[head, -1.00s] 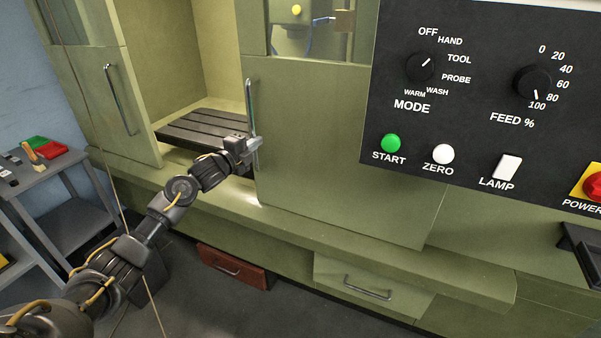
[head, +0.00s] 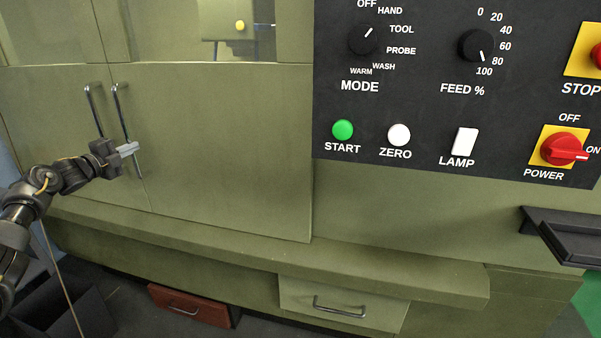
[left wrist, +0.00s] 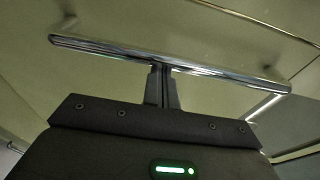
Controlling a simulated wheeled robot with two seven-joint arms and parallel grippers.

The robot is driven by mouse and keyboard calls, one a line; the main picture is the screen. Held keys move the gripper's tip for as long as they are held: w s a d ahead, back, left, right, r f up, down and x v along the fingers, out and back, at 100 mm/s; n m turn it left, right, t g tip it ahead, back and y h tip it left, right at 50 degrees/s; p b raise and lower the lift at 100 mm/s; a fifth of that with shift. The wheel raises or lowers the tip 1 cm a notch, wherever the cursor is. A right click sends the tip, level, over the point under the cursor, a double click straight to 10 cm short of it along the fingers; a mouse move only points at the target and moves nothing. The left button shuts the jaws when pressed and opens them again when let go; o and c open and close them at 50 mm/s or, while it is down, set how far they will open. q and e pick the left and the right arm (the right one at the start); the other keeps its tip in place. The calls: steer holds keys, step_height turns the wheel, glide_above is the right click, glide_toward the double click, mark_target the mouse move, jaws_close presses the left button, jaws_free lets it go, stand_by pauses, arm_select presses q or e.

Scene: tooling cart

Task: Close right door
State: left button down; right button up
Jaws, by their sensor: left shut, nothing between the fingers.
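The right door (head: 220,140) is a green panel with a window in its upper part. In the head view its edge meets the left door (head: 50,105) at a narrow seam, with no opening visible between them. Its upright metal bar handle (head: 120,106) stands beside the left door's handle (head: 93,108). My left gripper (head: 130,149) is shut and empty at the right door's handle. In the left wrist view the closed fingertips (left wrist: 162,84) are at the middle of the bar (left wrist: 180,64); I cannot tell whether they touch it. My right gripper is not in view.
A black control panel (head: 400,110) with knobs and buttons is at the upper right. A ledge (head: 270,252) runs below the doors. A red drawer (head: 190,304) and a green drawer (head: 340,304) are under it. A black tray (head: 565,240) juts out at right.

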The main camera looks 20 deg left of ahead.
arm_select(q)
steer(key=shift+a, duration=0.25)
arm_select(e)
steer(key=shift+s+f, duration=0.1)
arm_select(q)
steer(key=shift+r, duration=0.1)
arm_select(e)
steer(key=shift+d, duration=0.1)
